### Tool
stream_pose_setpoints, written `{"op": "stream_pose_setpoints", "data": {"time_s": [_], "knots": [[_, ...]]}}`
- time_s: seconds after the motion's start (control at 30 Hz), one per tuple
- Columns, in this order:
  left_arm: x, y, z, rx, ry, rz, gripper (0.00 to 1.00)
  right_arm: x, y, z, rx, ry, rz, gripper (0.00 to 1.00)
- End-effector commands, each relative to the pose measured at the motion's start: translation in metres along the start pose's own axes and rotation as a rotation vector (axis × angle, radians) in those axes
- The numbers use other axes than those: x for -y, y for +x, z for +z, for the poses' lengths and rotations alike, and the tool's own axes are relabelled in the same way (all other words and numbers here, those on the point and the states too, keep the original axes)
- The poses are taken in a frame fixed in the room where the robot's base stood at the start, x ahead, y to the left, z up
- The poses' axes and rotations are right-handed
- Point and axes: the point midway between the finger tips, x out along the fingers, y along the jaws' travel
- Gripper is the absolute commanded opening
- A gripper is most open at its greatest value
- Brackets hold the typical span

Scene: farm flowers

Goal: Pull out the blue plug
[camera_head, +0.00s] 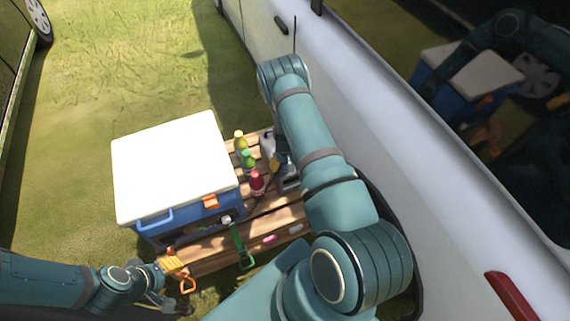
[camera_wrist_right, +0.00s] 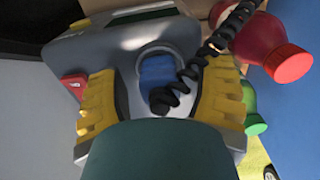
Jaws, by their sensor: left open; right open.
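In the right wrist view, a blue plug (camera_wrist_right: 158,71) sits in the face of a grey device (camera_wrist_right: 122,42). A black coiled cord (camera_wrist_right: 193,72) runs from the plug toward the upper right. My right gripper (camera_wrist_right: 160,85) is open, with one yellow finger on each side of the plug. I cannot tell whether the fingers touch it. In the head view, the device (camera_head: 289,184) is partly seen beside my right arm, and the plug cannot be made out. My left gripper (camera_head: 172,268) is open at the lower left, near the front of the wooden table.
The slatted wooden table (camera_head: 215,251) bears a blue cooler (camera_head: 190,222) with a white lid (camera_head: 172,165). A yellow bottle (camera_head: 240,141), green bottle (camera_head: 248,160) and red bottle (camera_head: 257,184) stand beside the device. A white vehicle (camera_head: 385,125) closes off the right. Grass lies open behind.

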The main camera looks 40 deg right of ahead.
Motion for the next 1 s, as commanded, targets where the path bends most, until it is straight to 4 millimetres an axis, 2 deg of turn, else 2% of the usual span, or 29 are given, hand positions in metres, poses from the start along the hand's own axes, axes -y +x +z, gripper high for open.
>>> {"op": "stream_pose_setpoints", "data": {"time_s": [0.6,0.67,0.8,1.0], "knots": [[0.0016,0.0044,0.0004,0.0,0.0,0.0,0.47,0.0,0.0,0.0001,0.0,-0.001,0.0,0.69],[0.0016,0.0044,0.0004,0.0,0.0,0.0,0.47,0.0,0.0,0.0,0.0,-0.001,0.0,0.48],[0.0016,0.0043,0.0004,0.0,0.0,0.0,0.47,0.0,0.0,0.0001,0.0,0.0,0.0,0.0],[0.0017,0.0044,0.0004,0.0,0.0,0.0,0.47,0.0,0.0001,0.0001,0.0,0.0,0.0,0.0]]}}
